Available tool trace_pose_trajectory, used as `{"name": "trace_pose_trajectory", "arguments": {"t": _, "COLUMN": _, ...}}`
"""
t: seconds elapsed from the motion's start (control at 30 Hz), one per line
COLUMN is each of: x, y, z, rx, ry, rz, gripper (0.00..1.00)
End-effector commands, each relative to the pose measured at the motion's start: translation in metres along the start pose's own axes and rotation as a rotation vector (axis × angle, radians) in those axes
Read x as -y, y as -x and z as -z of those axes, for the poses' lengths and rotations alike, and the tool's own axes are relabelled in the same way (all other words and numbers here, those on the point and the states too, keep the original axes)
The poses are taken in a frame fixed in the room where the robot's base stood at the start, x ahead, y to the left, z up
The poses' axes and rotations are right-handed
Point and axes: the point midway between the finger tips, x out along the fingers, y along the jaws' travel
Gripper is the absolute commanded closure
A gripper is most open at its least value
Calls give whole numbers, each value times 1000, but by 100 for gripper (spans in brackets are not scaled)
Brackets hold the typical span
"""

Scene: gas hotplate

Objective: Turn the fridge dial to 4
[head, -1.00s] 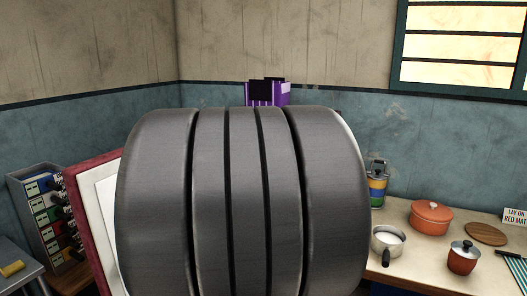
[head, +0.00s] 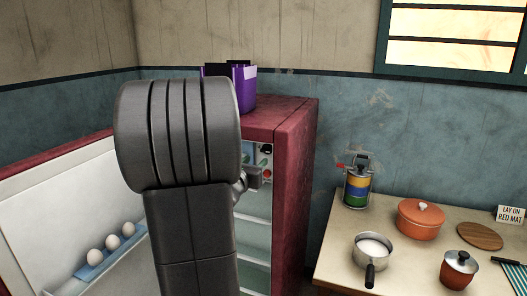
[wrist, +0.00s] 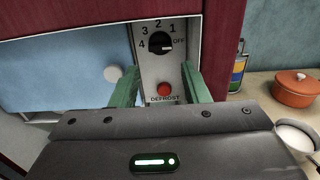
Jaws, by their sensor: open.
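The fridge (head: 297,180) is dark red and stands open. Its dial (wrist: 160,45) is a black knob on a grey panel inside, marked 4, 3, 2, 1 and OFF. A white mark on the knob appears to point right, toward OFF. A red DEFROST button (wrist: 164,89) sits below the dial. My gripper (wrist: 160,70) is open and empty. Its green fingers are to the left and right of the panel's lower part, below the dial in the wrist view and apart from it. In the head view my arm hides most of the panel.
The open fridge door (head: 60,200) with several eggs (head: 111,243) is at left. A purple container (head: 240,90) stands on the fridge. At right, a counter (head: 335,250) holds a saucepan (head: 372,250), an orange pot (head: 420,218) and a striped canister (head: 358,185).

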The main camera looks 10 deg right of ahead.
Motion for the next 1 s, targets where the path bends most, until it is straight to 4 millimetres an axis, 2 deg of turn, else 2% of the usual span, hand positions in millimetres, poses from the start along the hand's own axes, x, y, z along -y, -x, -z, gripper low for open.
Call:
{"name": "trace_pose_trajectory", "arguments": {"t": 0.2, "x": 1, "y": -43, "z": -2, "rx": -1, "ry": 1, "rz": 2, "gripper": 58}}
{"name": "trace_pose_trajectory", "arguments": {"t": 0.4, "x": 0, "y": -71, "z": -1, "rx": -1, "ry": 2, "rz": 0, "gripper": 58}}
{"name": "trace_pose_trajectory", "arguments": {"t": 0.6, "x": 0, "y": -84, "z": 0, "rx": 0, "ry": 1, "rz": 0, "gripper": 58}}
{"name": "trace_pose_trajectory", "arguments": {"t": 0.87, "x": 0, "y": -85, "z": 0, "rx": 0, "ry": 1, "rz": -1, "gripper": 58}}
{"name": "trace_pose_trajectory", "arguments": {"t": 0.9, "x": 0, "y": -85, "z": 0, "rx": 0, "ry": 1, "rz": -1, "gripper": 60}}
{"name": "trace_pose_trajectory", "arguments": {"t": 1.0, "x": 0, "y": -85, "z": 0, "rx": 0, "ry": 1, "rz": -1, "gripper": 80}}
